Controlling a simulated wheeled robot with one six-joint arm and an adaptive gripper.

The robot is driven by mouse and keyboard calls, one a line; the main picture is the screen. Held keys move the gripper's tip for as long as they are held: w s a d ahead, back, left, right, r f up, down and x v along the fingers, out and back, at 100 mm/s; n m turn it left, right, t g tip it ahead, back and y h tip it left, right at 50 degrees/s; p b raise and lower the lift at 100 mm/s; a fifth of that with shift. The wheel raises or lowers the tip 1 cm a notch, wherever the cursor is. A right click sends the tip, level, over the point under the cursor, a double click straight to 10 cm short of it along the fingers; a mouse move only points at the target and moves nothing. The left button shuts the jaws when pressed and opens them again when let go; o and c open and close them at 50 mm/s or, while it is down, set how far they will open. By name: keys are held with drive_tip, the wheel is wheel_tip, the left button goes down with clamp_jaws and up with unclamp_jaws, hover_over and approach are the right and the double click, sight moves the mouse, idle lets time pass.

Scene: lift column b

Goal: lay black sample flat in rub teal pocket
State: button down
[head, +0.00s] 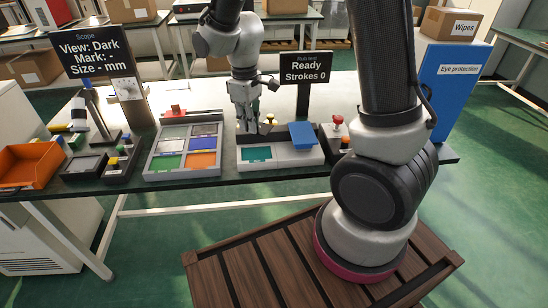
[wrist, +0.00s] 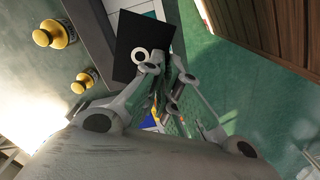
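The black sample (wrist: 128,42) is a dark square plate with a white ring mark. It shows in the wrist view at the tips of my gripper (wrist: 163,76), whose fingers are close together on its edge. In the head view my gripper (head: 246,120) points down over the back of the rub station (head: 285,160). The teal pocket (head: 257,154) is a recess at the front left of that station, in front of and below my gripper. The pocket looks empty. The exact gap between sample and station is hard to tell.
A blue block (head: 301,135) sits on the station's right part. The tray of coloured tiles (head: 185,150) stands left of it. A red-knobbed device (head: 338,128) is to the right. The "Ready Strokes 0" sign (head: 306,68) stands behind.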

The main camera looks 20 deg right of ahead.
sight(253, 160)
drive_tip(key=shift+s+d+f+n, duration=0.1)
drive_tip(key=shift+s+d+n, duration=0.2)
drive_tip(key=shift+n, duration=1.3)
drive_tip(key=shift+w+a+n, duration=0.1)
drive_tip(key=shift+w+n, duration=0.05)
drive_tip(key=shift+n, duration=0.95)
drive_tip(key=shift+f+n, duration=0.2)
drive_tip(key=shift+n, duration=0.1)
wheel_tip(253, 160, down, 10)
drive_tip(key=shift+r, duration=0.2)
drive_tip(key=shift+f, duration=0.1)
drive_tip(key=c, duration=1.6)
unclamp_jaws()
drive_tip(key=shift+c, duration=0.2)
